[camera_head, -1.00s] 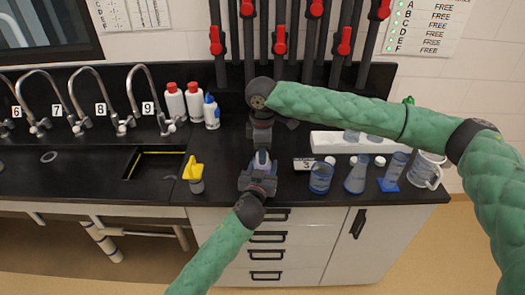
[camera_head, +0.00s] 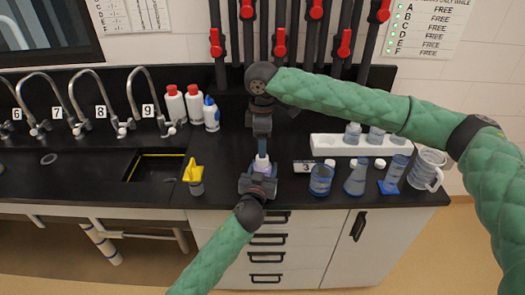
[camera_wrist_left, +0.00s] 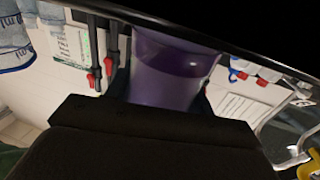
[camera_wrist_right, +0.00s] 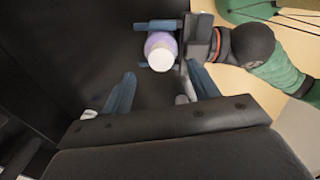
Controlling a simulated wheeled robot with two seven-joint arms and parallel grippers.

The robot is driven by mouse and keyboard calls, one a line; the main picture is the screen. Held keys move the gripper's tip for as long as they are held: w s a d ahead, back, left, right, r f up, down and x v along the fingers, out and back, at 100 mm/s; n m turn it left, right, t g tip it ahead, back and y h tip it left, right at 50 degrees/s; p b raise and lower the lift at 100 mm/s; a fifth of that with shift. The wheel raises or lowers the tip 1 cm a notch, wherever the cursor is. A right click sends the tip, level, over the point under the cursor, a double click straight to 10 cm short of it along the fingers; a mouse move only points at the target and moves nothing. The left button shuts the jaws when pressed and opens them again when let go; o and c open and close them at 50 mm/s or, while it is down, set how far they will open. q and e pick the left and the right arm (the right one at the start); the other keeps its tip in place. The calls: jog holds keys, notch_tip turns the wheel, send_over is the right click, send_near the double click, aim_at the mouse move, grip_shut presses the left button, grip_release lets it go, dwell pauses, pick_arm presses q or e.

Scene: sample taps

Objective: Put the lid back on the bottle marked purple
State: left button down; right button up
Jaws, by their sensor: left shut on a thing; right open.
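The purple bottle (camera_head: 262,172) stands upright in my left gripper (camera_head: 260,183), which is shut on it near the counter's front edge.
Blue-tinted glassware (camera_head: 320,180), a jug (camera_head: 428,170) and a white rack (camera_head: 345,146) are to the right. White bottles (camera_head: 194,103) stand at the back. The sink (camera_head: 155,167) is at left.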

notch_tip(320, 180, up, 7)
jog(key=shift+r, duration=0.2)
dwell(0.3)
pick_arm(q)
jog(key=shift+c, duration=2.4)
grip_release()
jog(key=shift+s+a+f+b, duration=0.1)
jog(key=shift+s+f+b, duration=0.05)
jog(key=shift+s+b, duration=0.3)
jog(key=b+v, duration=0.1)
jog(key=v, duration=0.4)
jog(key=shift+b, duration=0.3)
jog(key=shift+r+v, duration=0.2)
jog(key=shift+v, duration=0.75)
pick_arm(e)
notch_tip(320, 180, down, 3)
jog(key=shift+r, duration=0.1)
